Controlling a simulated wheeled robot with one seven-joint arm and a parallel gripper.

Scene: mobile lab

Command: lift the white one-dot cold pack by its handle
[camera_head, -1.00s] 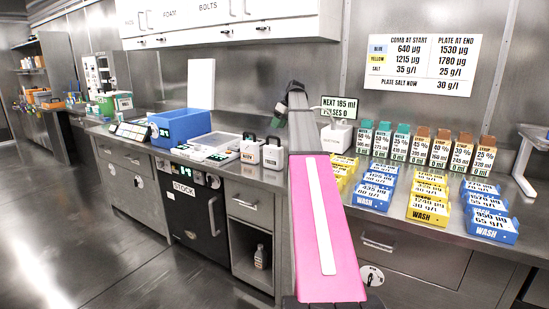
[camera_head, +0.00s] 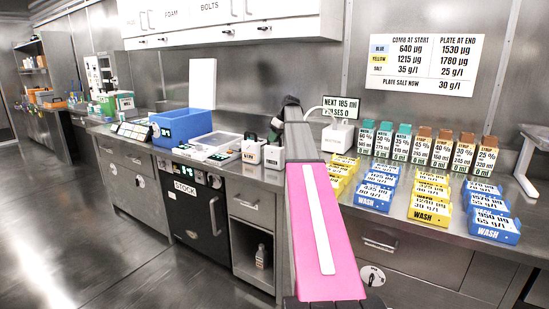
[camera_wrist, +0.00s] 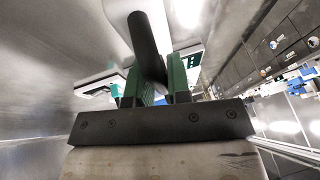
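Two white cold packs with black handles stand side by side on the bench: the left pack (camera_head: 252,152) and the right pack (camera_head: 274,157). Their dot marks are too small to read, so I cannot tell which has one dot. My gripper (camera_head: 277,123) is over the right pack, mostly behind my arm in the head view. In the wrist view, the green fingers of my gripper (camera_wrist: 160,75) stand apart, one on each side of a black handle bar (camera_wrist: 146,40). Contact with the bar cannot be made out.
A blue bin (camera_head: 182,124) and a tray with a lid (camera_head: 213,142) stand left of the packs. A white device (camera_head: 338,137) is to the right, with labelled bottles and blue and yellow wash racks (camera_head: 429,202) beyond. The floor (camera_head: 100,230) at left is clear.

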